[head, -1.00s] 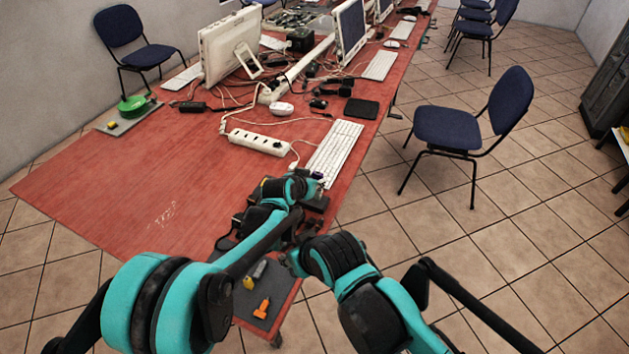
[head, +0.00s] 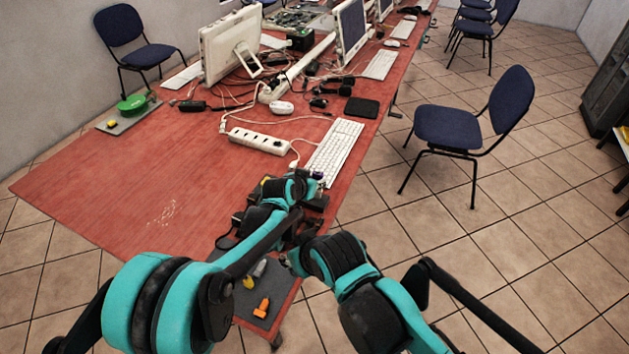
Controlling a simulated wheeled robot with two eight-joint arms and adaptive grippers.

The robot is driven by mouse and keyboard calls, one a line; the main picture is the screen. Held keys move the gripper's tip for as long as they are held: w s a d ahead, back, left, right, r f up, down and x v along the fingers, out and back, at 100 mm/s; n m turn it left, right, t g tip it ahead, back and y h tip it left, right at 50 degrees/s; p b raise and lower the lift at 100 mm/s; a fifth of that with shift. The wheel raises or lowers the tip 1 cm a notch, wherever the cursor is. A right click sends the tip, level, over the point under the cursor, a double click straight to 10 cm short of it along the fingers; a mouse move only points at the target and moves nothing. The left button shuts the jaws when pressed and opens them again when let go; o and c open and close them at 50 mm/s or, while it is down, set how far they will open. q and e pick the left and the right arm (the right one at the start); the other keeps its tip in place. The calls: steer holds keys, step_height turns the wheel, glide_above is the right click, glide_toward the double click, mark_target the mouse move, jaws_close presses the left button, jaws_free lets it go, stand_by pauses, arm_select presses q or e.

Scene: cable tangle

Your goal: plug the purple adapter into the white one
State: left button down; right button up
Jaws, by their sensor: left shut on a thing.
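The purple adapter (head: 318,176) shows as a small dark purple piece at the tip of my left gripper (head: 311,184), by the near end of the white keyboard. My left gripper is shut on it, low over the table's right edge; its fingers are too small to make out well. I cannot pick out the white adapter for certain; a small pale spot shows just below the purple piece, and I cannot tell whether the two touch. My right gripper (head: 285,262) is at the table's near right edge, mostly hidden by its own arm, and its fingers cannot be made out.
A white power strip (head: 258,141) and a white keyboard (head: 334,147) lie just beyond my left gripper, with cables around them. A grey mat (head: 247,307) with an orange tool (head: 262,308) lies at the near edge.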

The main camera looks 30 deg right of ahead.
arm_select(q)
steer(key=shift+f+b, duration=0.55)
steer(key=shift+f, duration=0.25)
steer(key=c, duration=1.1)
jaws_free()
steer(key=shift+r, duration=0.1)
steer(key=v, duration=1.2)
steer(key=s+a+r+n+t+y, duration=0.1)
steer(key=s+a+r+n+y, duration=0.15)
steer(key=a, duration=1.15)
steer(key=s+a+r+n+y, duration=0.2)
steer(key=a+n, duration=0.1)
steer(key=a, duration=1)
steer(key=s+a+f+n+y, duration=0.1)
steer(key=s+a, duration=0.3)
steer(key=a, duration=0.2)
steer(key=s+a+f+n+y, duration=0.1)
steer(key=s+a+f+n, duration=0.1)
steer(key=s+a, duration=0.2)
steer(key=s+a+f+n+y, duration=0.1)
steer(key=s+a, duration=0.3)
steer(key=a, duration=0.4)
steer(key=shift+s+a+f+n+y, duration=0.2)
steer(key=shift+s+f+n+y, duration=0.15)
steer(key=shift+n+y, duration=0.25)
